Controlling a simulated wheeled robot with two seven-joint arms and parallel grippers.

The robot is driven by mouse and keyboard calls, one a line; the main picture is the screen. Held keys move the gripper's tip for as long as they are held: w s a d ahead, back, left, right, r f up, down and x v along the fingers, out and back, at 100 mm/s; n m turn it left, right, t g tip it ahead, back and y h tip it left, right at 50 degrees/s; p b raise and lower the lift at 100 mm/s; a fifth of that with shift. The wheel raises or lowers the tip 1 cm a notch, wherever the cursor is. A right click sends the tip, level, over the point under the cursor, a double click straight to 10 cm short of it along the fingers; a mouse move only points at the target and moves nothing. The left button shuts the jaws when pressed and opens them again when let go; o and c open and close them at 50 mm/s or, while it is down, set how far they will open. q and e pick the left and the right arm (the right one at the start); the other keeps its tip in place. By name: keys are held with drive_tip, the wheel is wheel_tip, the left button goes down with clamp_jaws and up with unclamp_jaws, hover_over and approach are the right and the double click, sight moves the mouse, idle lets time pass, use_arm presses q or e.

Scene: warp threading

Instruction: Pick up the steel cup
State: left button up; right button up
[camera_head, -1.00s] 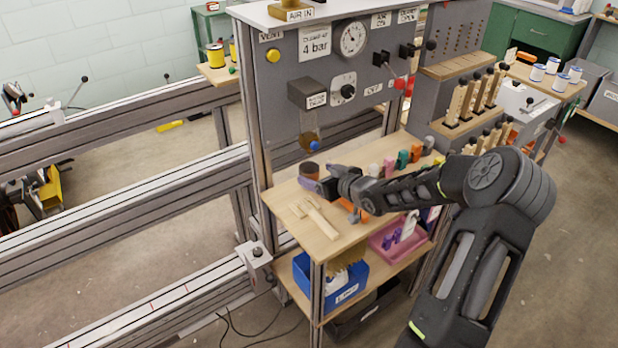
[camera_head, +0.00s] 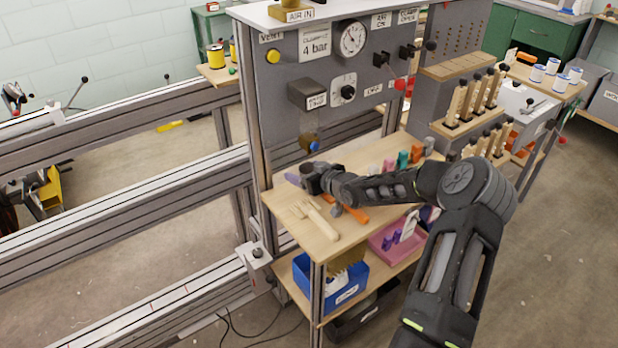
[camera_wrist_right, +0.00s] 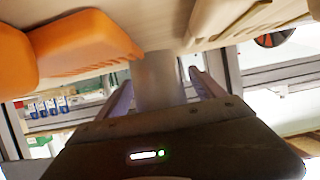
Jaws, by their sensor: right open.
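The steel cup (camera_wrist_right: 158,84) shows in the right wrist view as a grey cylinder between the two fingers of my right gripper (camera_wrist_right: 160,78). The fingers stand apart, one on each side of it, and I cannot tell whether either touches it. In the head view, my right gripper (camera_head: 296,179) is low over the back left of the wooden shelf (camera_head: 320,252), and its wrist hides the cup there. My left gripper is not in view.
A wooden comb-like tool (camera_head: 315,220) and an orange-handled tool (camera_head: 353,214) lie near my right wrist. Colored blocks (camera_head: 403,159) stand along the shelf's back. The grey pneumatic panel (camera_head: 285,125) rises behind. A blue bin (camera_head: 347,290) sits below.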

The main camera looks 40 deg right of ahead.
drive_tip(key=shift+w+f, duration=0.2)
drive_tip(key=shift+w, duration=0.2)
drive_tip(key=shift+c, duration=0.6)
drive_tip(key=c, duration=1.5)
drive_tip(key=shift+r, duration=0.2)
